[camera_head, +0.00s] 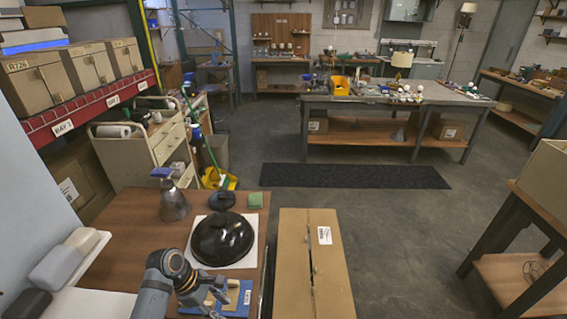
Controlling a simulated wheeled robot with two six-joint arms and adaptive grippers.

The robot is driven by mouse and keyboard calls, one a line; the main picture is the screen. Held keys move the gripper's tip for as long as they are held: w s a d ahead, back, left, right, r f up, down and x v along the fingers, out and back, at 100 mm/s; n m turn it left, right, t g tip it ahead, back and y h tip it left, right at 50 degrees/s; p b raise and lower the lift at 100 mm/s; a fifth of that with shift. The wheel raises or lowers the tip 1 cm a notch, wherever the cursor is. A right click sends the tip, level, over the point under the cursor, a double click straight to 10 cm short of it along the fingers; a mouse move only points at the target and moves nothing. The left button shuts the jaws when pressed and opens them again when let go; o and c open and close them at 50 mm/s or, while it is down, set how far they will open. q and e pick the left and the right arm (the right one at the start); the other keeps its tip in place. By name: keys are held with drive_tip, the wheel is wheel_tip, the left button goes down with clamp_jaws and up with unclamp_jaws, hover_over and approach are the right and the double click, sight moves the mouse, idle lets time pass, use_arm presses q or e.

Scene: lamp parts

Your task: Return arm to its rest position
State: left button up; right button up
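One of my arms, taken as the left because it is in the left half of the picture, reaches up from the bottom edge over the brown wooden table. Its grey link and dark wrist with an orange ring show clearly. Its gripper (208,300) is low in the picture, over or beside a blue mat (243,299) with small tan pieces. The fingers are dark and small, so I cannot tell if they are open or hold anything. A glossy black dome (222,238) sits on a white square sheet just beyond the wrist. My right gripper is not in view.
A spray bottle (174,202), a dark object (222,200) and a green sponge (255,200) stand behind the dome. A cardboard box (294,262) is right of the table. Grey and white rounded items (58,268) lie at left. Floor beyond the box is open.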

use_arm(q)
drive_tip(key=s+a+r+m+t+y, duration=0.25)
drive_tip(key=s+m, duration=0.35)
drive_tip(key=m, duration=0.3)
drive_tip(key=s+a+r+m+t+y, duration=0.1)
drive_tip(key=s+a+m+y, duration=0.25)
drive_tip(key=s+m, duration=0.4)
drive_tip(key=s+a+f+m+g, duration=0.1)
drive_tip(key=a+f, duration=0.1)
drive_tip(key=f, duration=1.2)
drive_tip(key=s+a+f+m, duration=0.1)
drive_tip(key=a+f, duration=0.1)
drive_tip(key=f, duration=1.2)
drive_tip(key=s+f+g, duration=0.1)
drive_tip(key=s+f, duration=1.3)
drive_tip(key=s, duration=0.3)
drive_tip(key=shift+s+a+n, duration=0.2)
drive_tip(key=shift+s+n, duration=0.1)
drive_tip(key=shift+n, duration=0.05)
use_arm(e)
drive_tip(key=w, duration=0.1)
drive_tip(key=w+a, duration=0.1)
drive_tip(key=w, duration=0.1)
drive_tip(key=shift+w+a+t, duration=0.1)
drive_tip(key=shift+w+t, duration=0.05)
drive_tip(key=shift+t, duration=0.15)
use_arm(q)
drive_tip(key=shift+f, duration=0.1)
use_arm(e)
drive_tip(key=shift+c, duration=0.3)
